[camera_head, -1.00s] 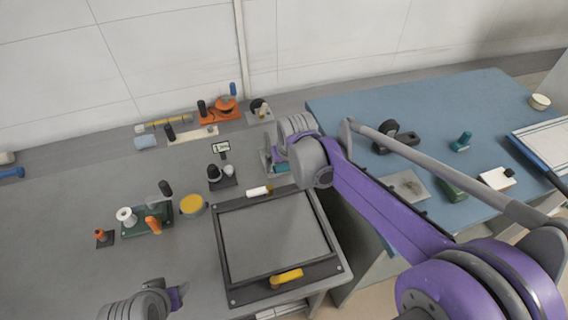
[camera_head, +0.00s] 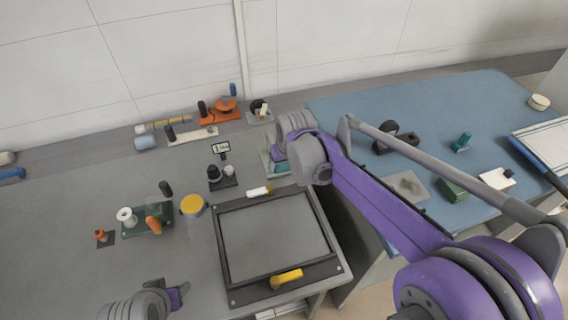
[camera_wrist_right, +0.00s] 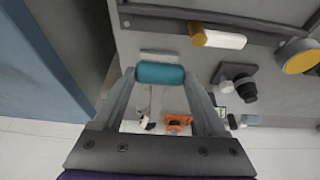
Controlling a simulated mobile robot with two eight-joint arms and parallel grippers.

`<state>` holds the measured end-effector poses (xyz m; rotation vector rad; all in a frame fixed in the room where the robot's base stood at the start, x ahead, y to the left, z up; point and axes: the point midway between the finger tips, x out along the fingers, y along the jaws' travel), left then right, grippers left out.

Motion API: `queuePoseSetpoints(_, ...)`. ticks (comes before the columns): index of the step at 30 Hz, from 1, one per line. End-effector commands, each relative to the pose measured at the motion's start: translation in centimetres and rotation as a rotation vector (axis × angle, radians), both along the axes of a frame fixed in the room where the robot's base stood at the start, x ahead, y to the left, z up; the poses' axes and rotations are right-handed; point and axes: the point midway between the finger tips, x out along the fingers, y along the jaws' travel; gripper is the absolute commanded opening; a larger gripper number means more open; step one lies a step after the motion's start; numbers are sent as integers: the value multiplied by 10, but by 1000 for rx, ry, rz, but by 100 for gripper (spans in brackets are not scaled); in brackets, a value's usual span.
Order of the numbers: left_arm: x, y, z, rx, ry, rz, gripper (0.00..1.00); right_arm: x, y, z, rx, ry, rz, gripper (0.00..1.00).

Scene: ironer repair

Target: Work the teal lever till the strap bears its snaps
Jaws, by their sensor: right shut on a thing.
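In the right wrist view, the teal lever's rounded grip (camera_wrist_right: 160,73) lies crosswise between the fingertips of my right gripper (camera_wrist_right: 159,76), which is shut on it. In the head view, only a bit of teal (camera_head: 281,168) shows beside my right wrist, over a small grey-green fixture (camera_head: 268,160) at the back right of the grey bench. My right wrist hides the fingers and most of the lever there. No strap or snaps can be made out for certain. My left wrist (camera_head: 150,300) is at the lower left; its fingers are not clearly visible.
A dark frame (camera_head: 225,255) with a yellow handle (camera_head: 286,279) lies in front. A white roller with a yellow end (camera_head: 260,190) is close by the lever. A black-knobbed fixture (camera_head: 215,174), yellow-lidded jar (camera_head: 192,204) and small sign (camera_head: 221,147) stand left. A blue table (camera_head: 340,110) is right.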

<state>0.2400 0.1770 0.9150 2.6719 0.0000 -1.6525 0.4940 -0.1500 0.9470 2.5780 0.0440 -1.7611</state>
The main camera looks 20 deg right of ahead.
Motion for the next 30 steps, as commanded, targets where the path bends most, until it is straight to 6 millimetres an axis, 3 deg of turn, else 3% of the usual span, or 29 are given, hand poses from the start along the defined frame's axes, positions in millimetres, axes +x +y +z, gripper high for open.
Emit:
queuePoseSetpoints(13,11,0,35,0,-21,0,55,14,0,46,-9,255,1,0)
queuePoseSetpoints(21,17,0,50,0,-32,0,55,26,1,67,-9,245,1,0)
queuePoseSetpoints(30,20,0,56,0,-38,0,55,34,1,76,-8,243,0,0)
